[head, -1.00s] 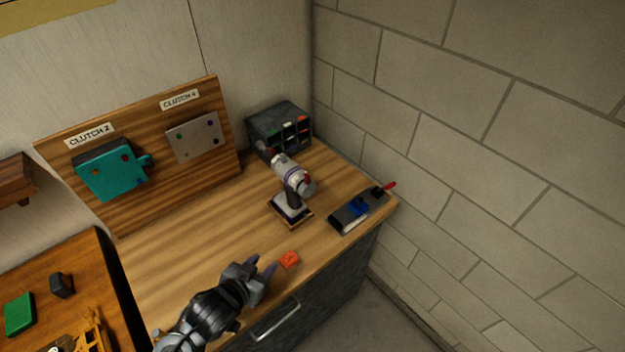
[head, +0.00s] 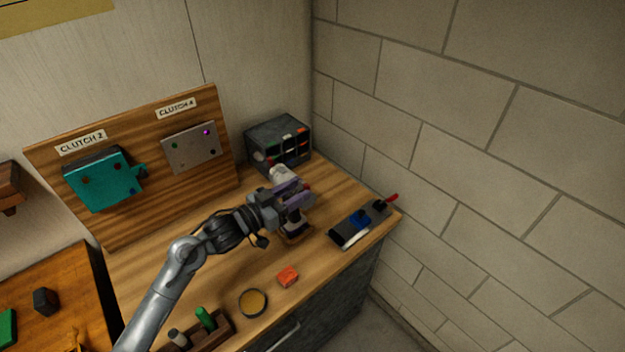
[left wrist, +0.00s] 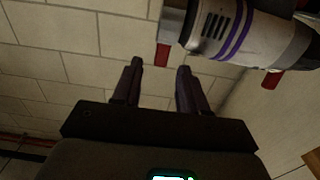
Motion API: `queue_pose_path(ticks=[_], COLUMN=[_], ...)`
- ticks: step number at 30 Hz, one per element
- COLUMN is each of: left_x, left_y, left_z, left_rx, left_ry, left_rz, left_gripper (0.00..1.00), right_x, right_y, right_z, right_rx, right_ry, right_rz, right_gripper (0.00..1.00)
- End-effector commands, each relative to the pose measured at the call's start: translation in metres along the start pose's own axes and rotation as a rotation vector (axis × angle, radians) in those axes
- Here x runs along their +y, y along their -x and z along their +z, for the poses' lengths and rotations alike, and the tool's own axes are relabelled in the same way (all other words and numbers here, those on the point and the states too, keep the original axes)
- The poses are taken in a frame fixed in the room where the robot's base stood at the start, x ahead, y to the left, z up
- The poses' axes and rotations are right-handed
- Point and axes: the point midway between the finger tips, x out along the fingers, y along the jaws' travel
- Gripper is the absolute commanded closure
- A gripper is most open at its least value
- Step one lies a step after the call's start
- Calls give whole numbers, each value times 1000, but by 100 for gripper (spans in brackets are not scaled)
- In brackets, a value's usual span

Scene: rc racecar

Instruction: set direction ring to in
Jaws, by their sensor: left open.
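A white and grey power drill (head: 281,174) with purple bands stands upright on a small base (head: 297,234) on the wooden bench. In the left wrist view the drill body (left wrist: 250,32) lies across the upper right, with two purple stripes and red parts (left wrist: 162,56) (left wrist: 272,80) below it. Which part is the direction ring, and its setting, I cannot tell. My left gripper (head: 301,195) is in front of the drill and hides much of its body and handle. Its fingers (left wrist: 160,68) are open with nothing held; contact with the drill is unclear. My right gripper is out of view.
A black tray with blue and red items (head: 352,228) lies at the bench's right edge. An orange block (head: 287,277), a round tin (head: 252,302) and a tool rack (head: 205,335) are in front. A compartment box (head: 278,140) stands behind. The clutch board (head: 130,221) stands at the left.

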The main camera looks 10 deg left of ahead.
Motion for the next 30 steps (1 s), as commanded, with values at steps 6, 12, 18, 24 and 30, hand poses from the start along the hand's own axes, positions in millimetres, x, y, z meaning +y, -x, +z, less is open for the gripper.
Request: queue_pose_path(ticks=[6, 12, 18, 24, 30], left_x=[0, 0, 0, 0, 0], left_y=[-36, -53, -59, -59, -59], left_z=[-3, -1, 0, 0, 0], left_rx=[0, 1, 1, 0, 0], left_ry=[0, 0, -1, -1, -1], left_rz=[0, -1, -1, -1, -1], left_gripper=[57, 57, 57, 57, 84], right_x=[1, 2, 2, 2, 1], right_y=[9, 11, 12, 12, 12], right_z=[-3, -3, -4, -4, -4], right_rx=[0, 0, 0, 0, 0], right_ry=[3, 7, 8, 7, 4], right_rz=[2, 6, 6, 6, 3], right_gripper=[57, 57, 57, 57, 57])
